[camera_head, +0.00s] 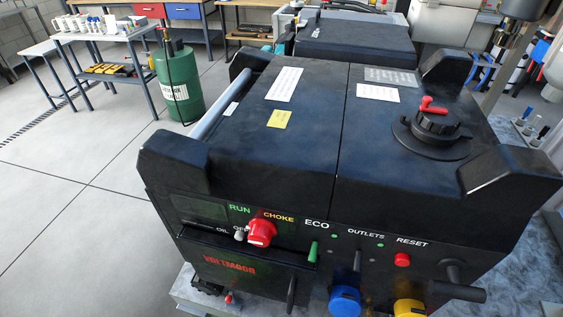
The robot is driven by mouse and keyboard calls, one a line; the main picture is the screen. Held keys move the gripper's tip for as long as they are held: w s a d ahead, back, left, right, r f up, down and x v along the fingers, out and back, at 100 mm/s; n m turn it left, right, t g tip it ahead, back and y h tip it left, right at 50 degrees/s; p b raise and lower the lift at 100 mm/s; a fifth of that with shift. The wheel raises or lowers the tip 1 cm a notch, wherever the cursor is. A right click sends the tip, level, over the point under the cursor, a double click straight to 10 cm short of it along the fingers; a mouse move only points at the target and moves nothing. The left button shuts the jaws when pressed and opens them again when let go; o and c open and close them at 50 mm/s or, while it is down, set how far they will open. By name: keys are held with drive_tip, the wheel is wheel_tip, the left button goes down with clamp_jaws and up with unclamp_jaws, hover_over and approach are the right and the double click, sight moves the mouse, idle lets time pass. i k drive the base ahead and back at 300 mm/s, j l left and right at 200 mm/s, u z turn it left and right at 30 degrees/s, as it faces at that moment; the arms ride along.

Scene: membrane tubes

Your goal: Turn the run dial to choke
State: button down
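The run dial (262,233) is a red knob on the front panel of the black generator (300,130), left of the panel's middle. The green RUN label is above it to the left and the yellow CHOKE label is just above it. An OFF label to its left is partly covered. A small pale piece (240,236) sits left of the knob; I cannot tell whether it is part of the dial. The dial's exact setting is unclear from this angle. My gripper is not seen in this view.
Right of the dial are a green ECO switch (313,252), a red reset button (402,260), and blue (344,300) and yellow (409,308) outlet covers. A dark handle bar runs below the dial. A green tank (177,82) stands behind left. The left floor is open.

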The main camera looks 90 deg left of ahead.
sight(262, 231)
drive_tip(key=u, duration=1.7)
